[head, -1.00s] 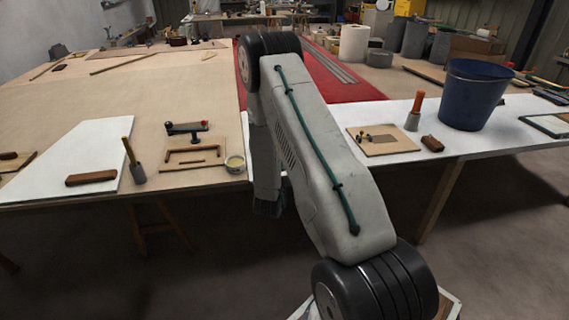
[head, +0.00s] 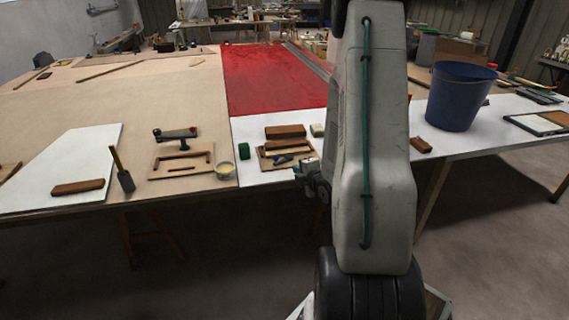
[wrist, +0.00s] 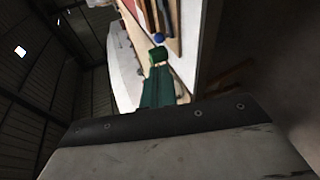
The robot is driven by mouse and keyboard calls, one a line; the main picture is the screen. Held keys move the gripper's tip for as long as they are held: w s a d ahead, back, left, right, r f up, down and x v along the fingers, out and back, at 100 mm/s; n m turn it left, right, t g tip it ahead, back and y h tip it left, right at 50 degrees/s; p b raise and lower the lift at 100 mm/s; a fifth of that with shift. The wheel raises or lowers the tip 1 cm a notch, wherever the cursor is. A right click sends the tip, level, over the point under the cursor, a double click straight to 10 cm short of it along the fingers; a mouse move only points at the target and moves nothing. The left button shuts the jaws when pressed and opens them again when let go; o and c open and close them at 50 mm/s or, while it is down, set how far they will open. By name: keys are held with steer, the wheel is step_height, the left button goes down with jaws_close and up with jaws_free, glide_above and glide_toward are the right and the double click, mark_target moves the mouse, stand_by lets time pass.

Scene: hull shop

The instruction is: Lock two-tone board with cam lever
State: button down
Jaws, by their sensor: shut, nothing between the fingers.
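In the head view a wooden fixture board (head: 268,163) stands on the white table top. It bears a cream and brown strip (head: 289,149), perhaps the two-tone board. A small dark lever with a blue end (head: 283,160) lies in front of the strip. A blue knob (wrist: 158,37) shows in the wrist view, just past the tip of my gripper (wrist: 158,55). My gripper's green fingers are shut and empty; I cannot tell whether they touch the knob. In the head view my wrist (head: 312,180) is at the fixture's front right, and my arm hides part of it.
A brown block (head: 285,131) lies behind the fixture, and a green block (head: 244,151) stands left of it. Further left are a red-knobbed clamp fixture (head: 180,160), a round tub (head: 225,170) and a brush (head: 122,172). A blue bucket (head: 460,95) stands right of my arm.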

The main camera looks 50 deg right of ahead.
mark_target(277, 159)
steer(key=x, duration=1.4)
steer(key=shift+a+r, duration=0.1)
